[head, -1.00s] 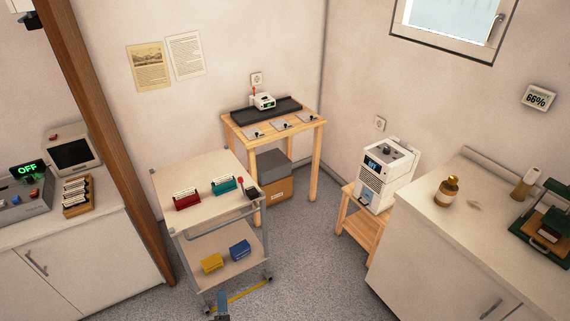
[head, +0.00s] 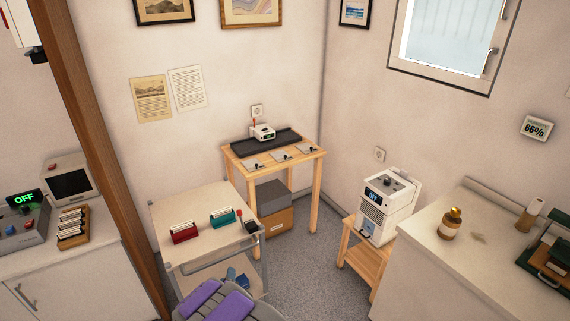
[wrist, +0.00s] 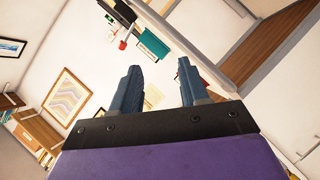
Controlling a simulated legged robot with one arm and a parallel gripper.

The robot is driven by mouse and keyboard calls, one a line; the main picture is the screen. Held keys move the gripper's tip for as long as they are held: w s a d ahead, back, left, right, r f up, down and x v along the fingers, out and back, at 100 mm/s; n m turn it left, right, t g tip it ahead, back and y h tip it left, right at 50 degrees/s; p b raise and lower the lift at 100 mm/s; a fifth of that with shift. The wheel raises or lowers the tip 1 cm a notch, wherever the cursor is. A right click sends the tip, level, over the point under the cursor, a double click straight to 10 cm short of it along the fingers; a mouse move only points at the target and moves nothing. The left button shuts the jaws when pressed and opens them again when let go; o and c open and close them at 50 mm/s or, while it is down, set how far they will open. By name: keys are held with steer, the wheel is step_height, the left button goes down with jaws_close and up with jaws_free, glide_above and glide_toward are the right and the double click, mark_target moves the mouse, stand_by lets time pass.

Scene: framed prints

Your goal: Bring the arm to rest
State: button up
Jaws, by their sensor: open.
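My gripper (wrist: 162,88) shows in the wrist view with its two blue-grey fingers apart and nothing between them. In the head view my purple arm links are folded low at the bottom edge, in front of the trolley (head: 207,205). The gripper is mostly hidden there; a small blue part shows above the links. A red box (head: 184,233) and a teal box (head: 222,218) stand on the trolley's top. The teal box (wrist: 152,43) also shows beyond the fingers in the wrist view. No object is held.
A wooden table (head: 313,165) with a small device stands behind. A white machine (head: 388,205) is on a wooden stand at right, beside a counter (head: 480,210). Floor (head: 325,265) is clear between them.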

steer(key=w+d+r+m+g, duration=0.2)
steer(key=d+r+m+g, duration=0.15)
steer(key=d+r, duration=0.5)
steer(key=s+d+r+m+g, duration=0.35)
steer(key=s+d+r, duration=0.5)
steer(key=r, duration=0.35)
steer(key=s+d+r+m+g, duration=0.1)
steer(key=s+d+r+g, duration=0.2)
steer(key=s, duration=1)
steer(key=s+d+r+m+g+h, duration=0.1)
steer(key=s+d+r, duration=0.4)
steer(key=s, duration=0.8)
steer(key=s+d+r+m+g, duration=0.3)
steer(key=s+d, duration=0.6)
steer(key=s, duration=0.4)
steer(key=shift+d+r+g, duration=0.15)
steer(key=shift+r+g, duration=0.3)
steer(key=shift+g, duration=0.45)
steer(key=shift+o, duration=0.3)
steer(key=shift+w, duration=0.15)
